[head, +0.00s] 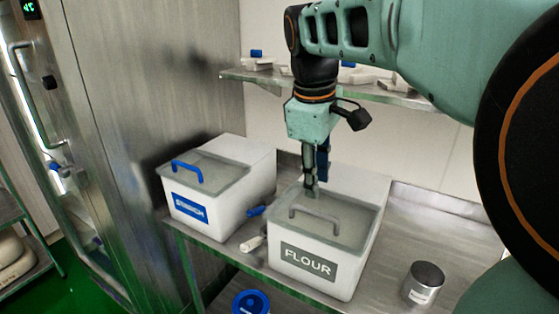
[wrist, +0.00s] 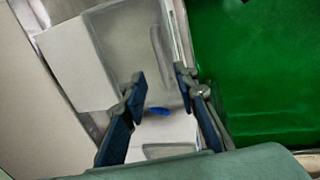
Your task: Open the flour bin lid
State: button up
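The flour bin (head: 309,262) is a white box labelled FLOUR, standing on the steel table. Its grey see-through lid (head: 345,232) lies over the front part of its top, and a grey bar handle (head: 314,215) rises from the lid. My gripper (head: 311,190) points down over the lid, just behind the handle in the picture. I cannot tell whether it touches the lid or handle. In the wrist view my two dark fingers (wrist: 160,90) stand apart with nothing held between them.
A white bin (head: 205,212) with a blue label and blue lid handle (head: 187,171) stands to the left. A blue-ended scoop (head: 254,242) lies between the bins. A metal can (head: 424,283) stands at right. A shelf (head: 280,78) with several items runs behind.

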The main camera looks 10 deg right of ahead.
aim_at(317, 212)
jog(key=f, duration=0.2)
jog(key=w+f, duration=0.1)
jog(key=f, duration=0.2)
jog(key=d+f, duration=0.1)
jog(key=f, duration=0.2)
jog(key=shift+w+f, duration=0.15)
jog(key=shift+w, duration=0.05)
grip_shut()
